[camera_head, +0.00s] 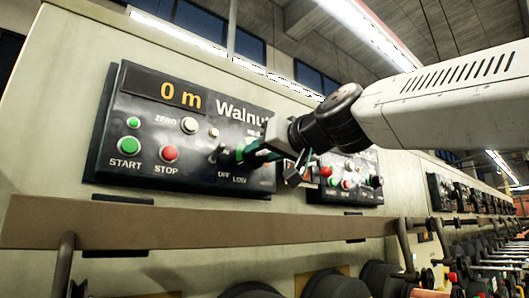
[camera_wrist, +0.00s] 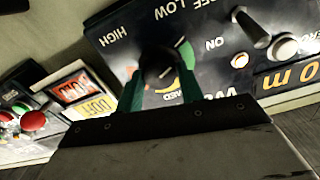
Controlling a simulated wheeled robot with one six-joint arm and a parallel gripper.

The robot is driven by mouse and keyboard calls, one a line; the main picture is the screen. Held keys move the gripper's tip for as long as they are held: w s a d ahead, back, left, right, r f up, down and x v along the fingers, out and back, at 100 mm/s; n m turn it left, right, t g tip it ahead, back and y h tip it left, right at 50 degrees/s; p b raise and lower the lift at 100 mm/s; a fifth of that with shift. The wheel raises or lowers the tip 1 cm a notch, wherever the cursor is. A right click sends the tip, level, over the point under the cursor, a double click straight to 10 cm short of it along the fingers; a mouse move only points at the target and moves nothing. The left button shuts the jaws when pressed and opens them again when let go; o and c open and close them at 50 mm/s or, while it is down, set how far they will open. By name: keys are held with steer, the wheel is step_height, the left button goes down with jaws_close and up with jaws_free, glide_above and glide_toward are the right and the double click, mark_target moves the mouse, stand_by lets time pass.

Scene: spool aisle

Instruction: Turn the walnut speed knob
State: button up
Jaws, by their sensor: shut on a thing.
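The walnut panel (camera_head: 190,190) is a black control box with an amber display reading "0 m" and the partly covered word "Walnut". My gripper (camera_head: 248,155) reaches its lower right part from the right. In the wrist view, which is upside down, the green fingers of my gripper (camera_wrist: 160,78) are closed on the dark speed knob (camera_wrist: 157,60), one on each side. The words LOW and HIGH are printed around the knob, and a yellow label shows partly between the fingers. Which mark the knob points to cannot be told. In the head view my gripper mostly hides the knob.
A green START button (camera_head: 133,123), a red STOP button (camera_head: 169,154) and a white ZERO button (camera_head: 190,125) sit left of my gripper. A second panel (camera_head: 345,195) lies close on the right. A long brown rail (camera_head: 170,225) runs below the panels.

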steer(key=m, duration=1)
steer(key=shift+d+f+m, duration=0.1)
steer(key=shift+m, duration=0.2)
steer(key=m, duration=0.3)
steer(key=shift+m, duration=0.3)
steer(key=m, duration=0.4)
steer(key=shift+f+m, duration=0.1)
steer(key=shift+m, duration=2)
steer(key=o, duration=1)
